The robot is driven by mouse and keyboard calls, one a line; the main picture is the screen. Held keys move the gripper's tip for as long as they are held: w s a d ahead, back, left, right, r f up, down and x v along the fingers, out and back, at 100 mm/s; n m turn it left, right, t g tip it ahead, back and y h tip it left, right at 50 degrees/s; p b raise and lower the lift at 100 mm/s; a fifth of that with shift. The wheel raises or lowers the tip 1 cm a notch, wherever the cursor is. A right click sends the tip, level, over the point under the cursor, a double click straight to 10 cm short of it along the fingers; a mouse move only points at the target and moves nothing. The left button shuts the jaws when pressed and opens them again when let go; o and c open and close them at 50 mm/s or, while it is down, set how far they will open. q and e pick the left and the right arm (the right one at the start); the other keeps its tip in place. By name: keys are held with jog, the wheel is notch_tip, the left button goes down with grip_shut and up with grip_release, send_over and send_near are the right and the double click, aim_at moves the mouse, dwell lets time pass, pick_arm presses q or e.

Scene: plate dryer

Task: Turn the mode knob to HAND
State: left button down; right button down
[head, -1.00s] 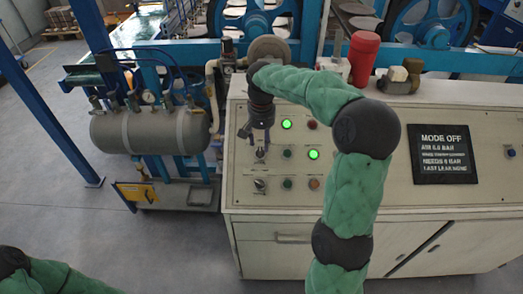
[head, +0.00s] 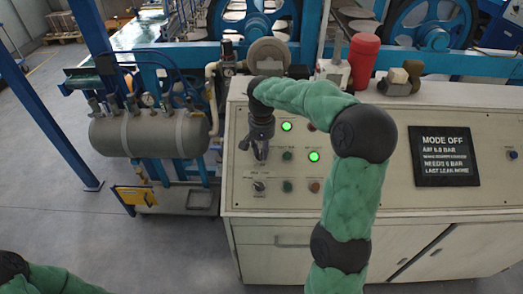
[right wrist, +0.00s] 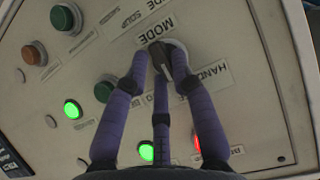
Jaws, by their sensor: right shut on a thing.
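The mode knob (right wrist: 179,61) is a dark bar-shaped handle on a pale round base, on the sloping control panel (head: 334,191). In the right wrist view the label MODE (right wrist: 155,31) is beside it, and the label HAND (right wrist: 207,77) is close to its other side. My right gripper (right wrist: 162,58) has its fingers around the knob and is shut on it. In the head view the right gripper (head: 260,153) is at the panel's left part and mostly hides the knob. The display (head: 444,156) reads MODE OFF. My left gripper is out of view.
Other buttons, a lower selector switch (head: 259,186) and lit green lamps (head: 313,156) are close to the gripper. A red lamp (right wrist: 197,143) shows in the right wrist view.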

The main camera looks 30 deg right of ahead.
jog(key=shift+s+a+f, duration=0.1)
jog(key=shift+a, duration=0.1)
jog(key=shift+a+n+g+h+p, duration=0.1)
jog(key=shift+n+g+h+p, duration=0.2)
jog(key=shift+n+p, duration=0.6)
jog(key=n+h+p, duration=0.1)
jog(key=p, duration=0.1)
jog(key=shift+a+n+p, duration=0.15)
jog(key=shift+n+p, duration=0.25)
jog(key=shift+a+f+n+g+h+p, duration=0.1)
jog(key=shift+n+g+h+p, duration=0.2)
jog(key=shift+n+h+p, duration=0.6)
jog(key=shift+a+f+n+h+p, duration=0.1)
jog(key=shift+n+h+p, duration=0.3)
jog(key=shift+n, duration=0.9)
jog(key=shift+f, duration=0.1)
jog(key=c, duration=1.1)
grip_release()
